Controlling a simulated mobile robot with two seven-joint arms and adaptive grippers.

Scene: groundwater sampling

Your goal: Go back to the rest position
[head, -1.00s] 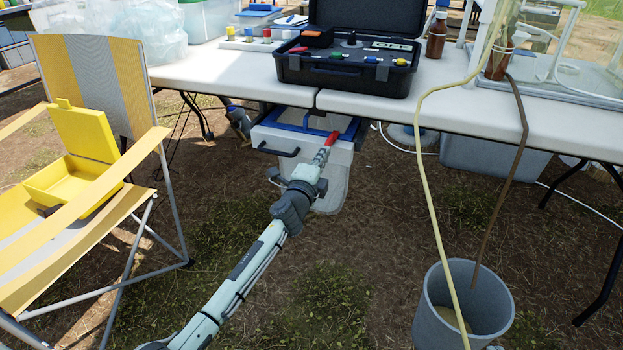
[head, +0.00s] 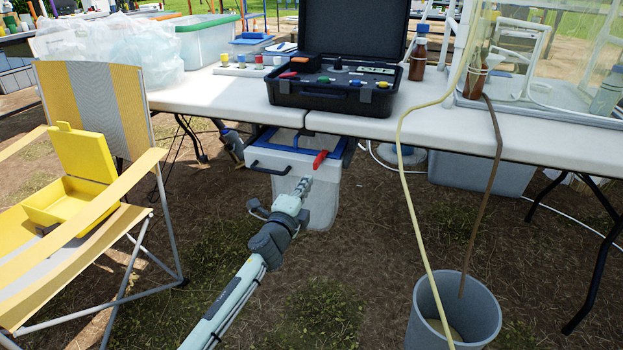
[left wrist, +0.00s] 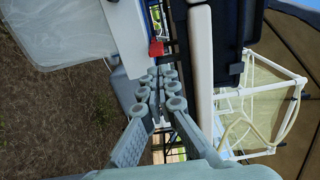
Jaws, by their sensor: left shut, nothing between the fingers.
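My left gripper (head: 304,184) is shut and empty. In the head view it is in front of the white bin with a blue rim (head: 300,144) under the table's front edge. A red handle (head: 320,159) on the bin shows just beyond the fingertips, with a small gap. In the left wrist view the closed fingers (left wrist: 158,84) point toward the red handle (left wrist: 156,48), which appears apart from them. My right gripper does not show.
A yellow striped chair (head: 95,100) holding an open yellow box stands at the left. White tables (head: 220,100) carry a black case (head: 335,95). A grey bucket (head: 425,310) with hoses stands at the right.

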